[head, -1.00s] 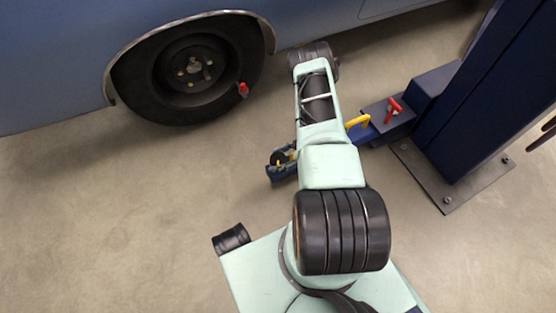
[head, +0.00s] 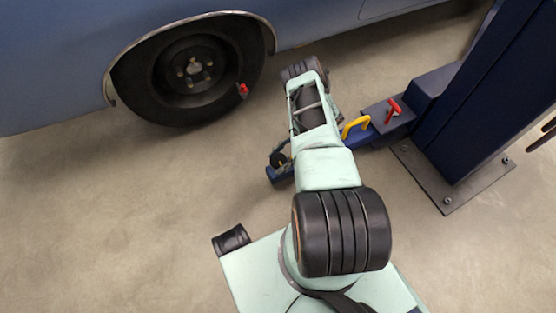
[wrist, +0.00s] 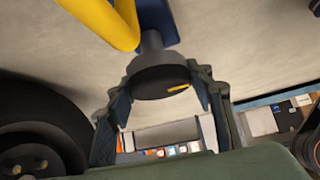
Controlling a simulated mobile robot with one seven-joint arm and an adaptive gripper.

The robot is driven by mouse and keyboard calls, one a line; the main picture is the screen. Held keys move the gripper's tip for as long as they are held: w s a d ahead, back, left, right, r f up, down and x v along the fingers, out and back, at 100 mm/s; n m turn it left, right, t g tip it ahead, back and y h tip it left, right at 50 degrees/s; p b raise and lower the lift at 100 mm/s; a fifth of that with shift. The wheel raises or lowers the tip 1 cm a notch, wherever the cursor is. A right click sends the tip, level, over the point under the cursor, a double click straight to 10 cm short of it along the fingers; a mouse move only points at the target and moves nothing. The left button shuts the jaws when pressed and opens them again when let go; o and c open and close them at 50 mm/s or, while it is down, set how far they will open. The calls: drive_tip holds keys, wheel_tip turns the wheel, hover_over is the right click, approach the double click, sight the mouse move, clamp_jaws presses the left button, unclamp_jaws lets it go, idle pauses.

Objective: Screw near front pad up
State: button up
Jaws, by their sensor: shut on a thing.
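The near front pad (wrist: 158,80) is a dark round disc with a small yellow mark on its face, on a grey stem. My gripper (wrist: 162,92) has its two dark fingers on either side of the pad and is shut on it. In the head view the pad (head: 279,159) is a dark round shape at the end of the blue lift arm (head: 282,174). My own arm hides most of my gripper and part of the lift arm there. How far the pad is screwed cannot be told.
A yellow handle (head: 355,127) and a red handle (head: 394,107) stand on the lift arm beside my arm. The blue lift post (head: 480,110) rises at the right. The blue car's wheel (head: 190,70) is at the upper left. The floor at left is clear.

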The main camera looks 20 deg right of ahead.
drive_tip(key=shift+s+f, duration=0.15)
drive_tip(key=shift+f, duration=0.05)
drive_tip(key=o, duration=1.2)
drive_tip(key=shift+c, duration=0.2)
drive_tip(key=shift+r, duration=0.1)
drive_tip(key=shift+d+r, duration=0.15)
drive_tip(key=v, duration=1.1)
drive_tip(key=shift+d+r, duration=0.15)
drive_tip(key=shift+r, duration=0.05)
